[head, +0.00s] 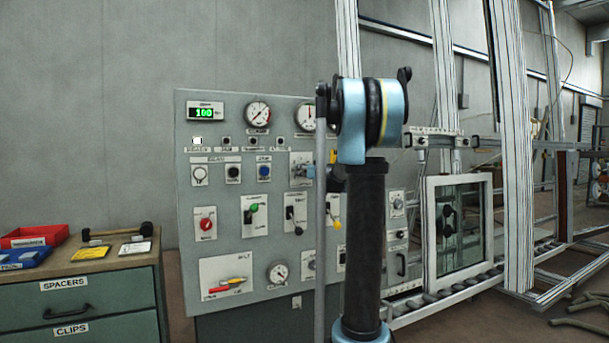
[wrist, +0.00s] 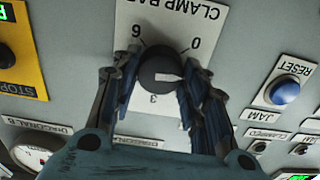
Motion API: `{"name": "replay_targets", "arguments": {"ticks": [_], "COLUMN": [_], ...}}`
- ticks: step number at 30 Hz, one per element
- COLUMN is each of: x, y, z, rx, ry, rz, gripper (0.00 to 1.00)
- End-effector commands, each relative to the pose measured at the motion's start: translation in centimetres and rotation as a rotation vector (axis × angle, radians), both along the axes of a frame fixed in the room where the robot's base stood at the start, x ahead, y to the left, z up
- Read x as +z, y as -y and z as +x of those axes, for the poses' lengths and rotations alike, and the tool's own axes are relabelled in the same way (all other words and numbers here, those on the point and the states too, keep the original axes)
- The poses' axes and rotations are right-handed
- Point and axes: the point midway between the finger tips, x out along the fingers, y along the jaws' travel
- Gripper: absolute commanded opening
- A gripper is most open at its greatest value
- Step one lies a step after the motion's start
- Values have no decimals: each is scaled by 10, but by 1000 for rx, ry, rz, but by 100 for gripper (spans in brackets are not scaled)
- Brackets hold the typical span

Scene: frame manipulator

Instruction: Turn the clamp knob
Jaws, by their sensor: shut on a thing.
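The clamp knob (wrist: 158,65) is a round black dial with a white pointer mark, on a white plate (wrist: 222,30) lettered CLAMP BAR, upside down in the wrist view. The scale shows 6, 0 and 3. The pointer mark points to the right in the picture, between 0 and 3. My gripper (wrist: 160,78) has its two dark fingers on either side of the knob and is shut on it.
The grey control panel (head: 240,180) carries several gauges, switches and buttons. A blue RESET JAM button (wrist: 285,92) is right of the knob in the wrist view; a yellow STOP plate (wrist: 22,75) is left. A drawer cabinet (head: 85,290) stands left, a window frame (head: 432,230) right.

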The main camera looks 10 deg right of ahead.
Motion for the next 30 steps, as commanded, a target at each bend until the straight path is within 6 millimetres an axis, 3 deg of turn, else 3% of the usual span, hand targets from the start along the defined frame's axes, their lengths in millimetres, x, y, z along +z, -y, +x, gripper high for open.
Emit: {"name": "replay_targets", "arguments": {"ticks": [18, 30], "x": [1, 1], "y": [-1, -2], "z": [1, 1], "rx": [-1, 1], "ry": [174, 244], "rz": [-538, -748], "gripper": [17, 17]}}
